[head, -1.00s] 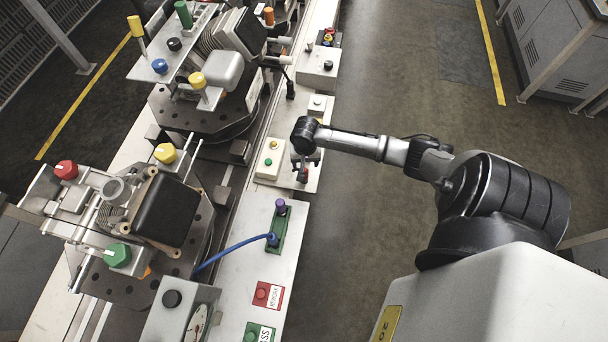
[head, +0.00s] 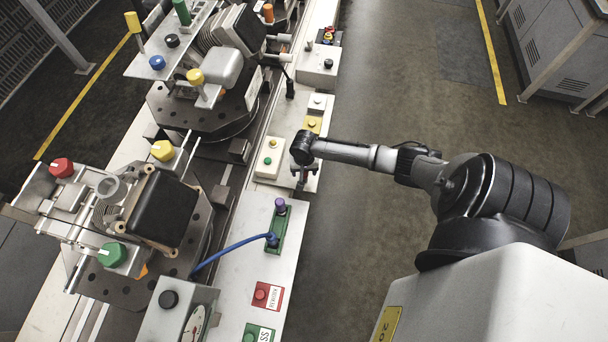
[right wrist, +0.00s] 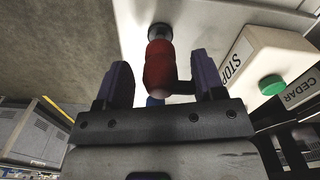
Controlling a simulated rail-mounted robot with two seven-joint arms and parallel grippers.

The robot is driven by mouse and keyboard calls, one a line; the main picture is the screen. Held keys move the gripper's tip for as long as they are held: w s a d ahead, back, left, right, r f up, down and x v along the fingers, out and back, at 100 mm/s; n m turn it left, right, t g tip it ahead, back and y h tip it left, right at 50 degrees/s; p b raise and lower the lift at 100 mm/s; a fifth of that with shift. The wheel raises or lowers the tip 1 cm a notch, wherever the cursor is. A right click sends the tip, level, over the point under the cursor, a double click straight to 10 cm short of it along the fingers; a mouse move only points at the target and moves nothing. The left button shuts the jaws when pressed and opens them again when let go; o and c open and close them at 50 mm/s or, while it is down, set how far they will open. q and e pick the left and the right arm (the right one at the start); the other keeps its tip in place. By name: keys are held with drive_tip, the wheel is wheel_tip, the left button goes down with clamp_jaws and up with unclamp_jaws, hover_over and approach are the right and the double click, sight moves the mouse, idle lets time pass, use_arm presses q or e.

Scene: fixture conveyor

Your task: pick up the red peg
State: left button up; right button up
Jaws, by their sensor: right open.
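The red peg (right wrist: 158,68) shows in the right wrist view, with its far end at a round metal socket (right wrist: 160,32) on a white panel. My right gripper (right wrist: 161,78) is open, with one purple-padded finger on each side of the peg and visible gaps between. The fingers do not hold it. In the head view my right gripper (head: 302,178) points down over the white bench beside the conveyor and mostly hides the peg. My left gripper is not in view.
A cream box with a green button (head: 267,160) stands close to the left of the right gripper. Fixtures with coloured knobs, one red (head: 61,168), stand on the conveyor.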

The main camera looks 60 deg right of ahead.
clamp_jaws()
idle(0.5)
drive_tip(key=shift+r, duration=0.1)
